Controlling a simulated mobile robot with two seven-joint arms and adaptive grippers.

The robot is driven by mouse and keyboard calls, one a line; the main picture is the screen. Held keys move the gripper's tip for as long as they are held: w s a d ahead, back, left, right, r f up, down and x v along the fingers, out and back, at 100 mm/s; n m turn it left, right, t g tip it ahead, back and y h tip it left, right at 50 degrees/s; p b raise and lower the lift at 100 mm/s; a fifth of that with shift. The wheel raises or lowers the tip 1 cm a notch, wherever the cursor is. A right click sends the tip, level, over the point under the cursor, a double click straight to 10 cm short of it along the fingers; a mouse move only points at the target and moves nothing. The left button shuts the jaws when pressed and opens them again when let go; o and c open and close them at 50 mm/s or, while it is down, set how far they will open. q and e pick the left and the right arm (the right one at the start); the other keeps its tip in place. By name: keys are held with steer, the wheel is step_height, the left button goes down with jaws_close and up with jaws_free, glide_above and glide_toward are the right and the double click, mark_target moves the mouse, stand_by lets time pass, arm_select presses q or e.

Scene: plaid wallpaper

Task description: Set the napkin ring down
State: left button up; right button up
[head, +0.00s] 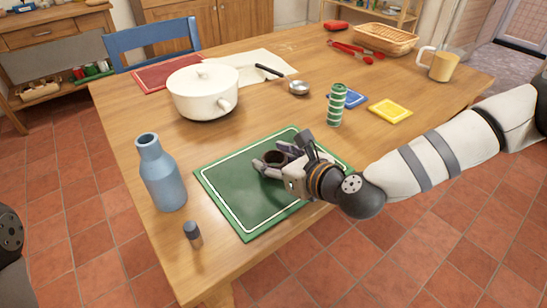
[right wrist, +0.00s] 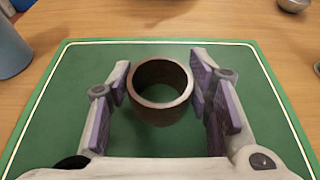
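The napkin ring (right wrist: 162,105) is a short brown-grey band with its open top facing up, over the green placemat (right wrist: 60,110). In the right wrist view it is between the purple pads of my right gripper (right wrist: 160,82), with a narrow gap showing at each side. The fingers look open around it. In the head view the ring (head: 271,157) is a small dark band at the right gripper (head: 276,160), above the middle of the green placemat (head: 228,188). It appears to stand on the mat, though its lower edge is hard to see. My left gripper is out of view.
A blue bottle (head: 162,175) and a small grey-topped shaker (head: 193,233) stand left of the placemat. A white pot (head: 200,95) stands behind it. The front right of the mat is clear.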

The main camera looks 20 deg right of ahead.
steer(key=o, duration=0.3)
steer(key=shift+s, duration=0.1)
steer(key=shift+o, duration=0.2)
steer(key=shift+r, duration=0.3)
steer(key=p+v, duration=0.2)
steer(key=v, duration=1)
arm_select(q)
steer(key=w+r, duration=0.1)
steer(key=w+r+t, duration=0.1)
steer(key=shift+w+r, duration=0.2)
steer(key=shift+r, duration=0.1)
arm_select(e)
steer(key=shift+f, duration=0.1)
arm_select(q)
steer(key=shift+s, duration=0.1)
